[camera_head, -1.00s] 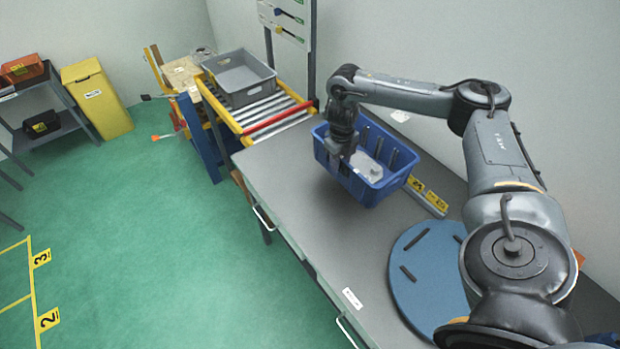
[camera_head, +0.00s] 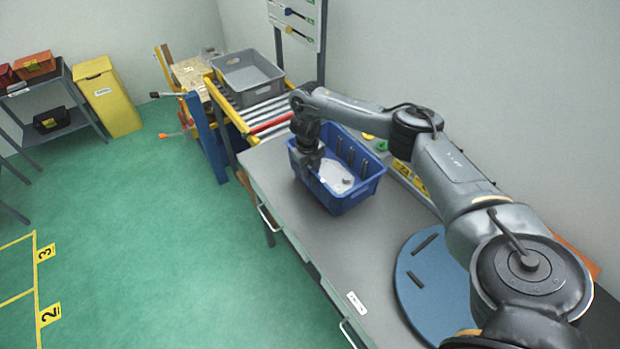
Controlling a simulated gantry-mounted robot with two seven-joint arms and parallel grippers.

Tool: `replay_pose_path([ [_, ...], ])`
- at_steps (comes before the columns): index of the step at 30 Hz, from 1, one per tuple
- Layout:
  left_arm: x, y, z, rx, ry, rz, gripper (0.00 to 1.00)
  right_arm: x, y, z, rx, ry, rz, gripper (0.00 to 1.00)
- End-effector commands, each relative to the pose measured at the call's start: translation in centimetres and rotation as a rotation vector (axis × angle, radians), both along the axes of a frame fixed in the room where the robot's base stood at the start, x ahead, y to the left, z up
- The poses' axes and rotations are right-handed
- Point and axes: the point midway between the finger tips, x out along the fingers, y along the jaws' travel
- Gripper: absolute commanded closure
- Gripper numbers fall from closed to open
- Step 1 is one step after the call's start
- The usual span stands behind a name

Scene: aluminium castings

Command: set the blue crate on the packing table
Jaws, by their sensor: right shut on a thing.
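The blue crate (camera_head: 345,200) is at the far left part of the long grey-topped table (camera_head: 300,225). It looks upright, with a pale grey casting (camera_head: 337,177) inside. My right gripper (camera_head: 311,162) is shut on the crate's left wall, pointing down. The fingertips are partly hidden against the rim. I cannot tell whether the crate's base touches the table top or hangs just above it. My left gripper is not in view.
A roller conveyor with yellow rails (camera_head: 222,101) and a red bar (camera_head: 270,124) adjoins the table's far end, carrying a grey crate (camera_head: 248,82). A round blue mat (camera_head: 425,300) lies nearer. Yellow labelled strips (camera_head: 402,174) lie behind the blue crate. The table's front left is clear.

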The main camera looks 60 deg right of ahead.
Motion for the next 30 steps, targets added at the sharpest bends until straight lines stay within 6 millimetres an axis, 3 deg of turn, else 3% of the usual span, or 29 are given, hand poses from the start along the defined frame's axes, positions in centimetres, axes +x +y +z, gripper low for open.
replay_pose_path([
  [10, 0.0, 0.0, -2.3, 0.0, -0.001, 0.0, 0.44, 0.0, 0.0, -3.6, -0.001, 0.0, -0.001, 1.0],
  [25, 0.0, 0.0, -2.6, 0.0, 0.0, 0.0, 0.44, 0.0, -0.1, -4.1, -0.001, 0.0, 0.0, 1.0],
  [26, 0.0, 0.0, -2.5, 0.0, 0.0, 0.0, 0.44, 0.0, 0.0, -4.1, 0.0, 0.0, 0.001, 0.6],
  [30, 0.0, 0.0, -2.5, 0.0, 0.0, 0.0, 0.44, 0.0, 0.0, -4.1, -0.001, 0.0, 0.0, 0.4],
])
